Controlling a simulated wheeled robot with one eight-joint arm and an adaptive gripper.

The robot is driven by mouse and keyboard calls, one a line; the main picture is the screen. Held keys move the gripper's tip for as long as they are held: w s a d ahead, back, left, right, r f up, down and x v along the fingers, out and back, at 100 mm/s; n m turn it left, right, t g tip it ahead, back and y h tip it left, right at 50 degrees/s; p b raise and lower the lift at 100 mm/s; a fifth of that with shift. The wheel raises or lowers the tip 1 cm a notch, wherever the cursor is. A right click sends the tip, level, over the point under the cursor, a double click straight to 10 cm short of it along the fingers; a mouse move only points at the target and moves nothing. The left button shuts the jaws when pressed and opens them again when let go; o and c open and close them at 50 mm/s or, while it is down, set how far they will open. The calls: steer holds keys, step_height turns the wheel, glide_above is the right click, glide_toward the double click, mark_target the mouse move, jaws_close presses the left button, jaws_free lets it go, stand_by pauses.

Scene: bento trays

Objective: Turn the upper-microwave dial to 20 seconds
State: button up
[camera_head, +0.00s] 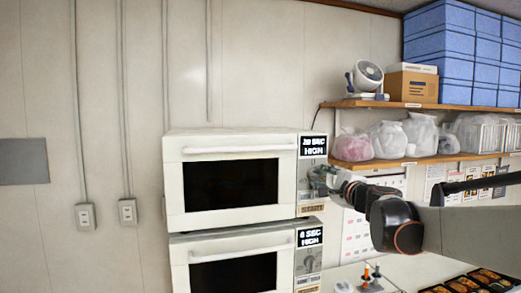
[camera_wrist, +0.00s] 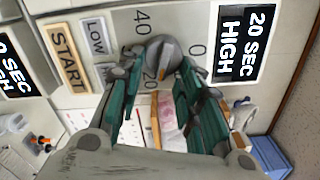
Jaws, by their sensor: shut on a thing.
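The upper microwave (camera_head: 174,180) is white with a dark door window, and stands on the lower one in the head view. Its grey round dial (camera_wrist: 163,50) is at the top middle of the wrist view, among printed marks 40, 20 and 0. My gripper (camera_wrist: 160,68) has its green-padded fingers on both sides of the dial and is shut on it. In the head view my gripper (camera_head: 320,180) is at the right side of the upper microwave's front and covers the dial. I cannot clearly tell the dial's exact setting.
A "20 SEC HIGH" label (camera_wrist: 243,43) is beside the dial, with START (camera_wrist: 66,58) and LOW (camera_wrist: 96,37) on the other side. The lower microwave (camera_head: 180,270) is beneath. Wooden shelves (camera_head: 425,158) with bags are at right. Food trays (camera_head: 470,284) are at lower right.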

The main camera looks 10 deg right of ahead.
steer(key=shift+f+m, duration=0.25)
steer(key=shift+m, duration=0.85)
steer(key=o, duration=1)
steer(key=shift+s, duration=0.1)
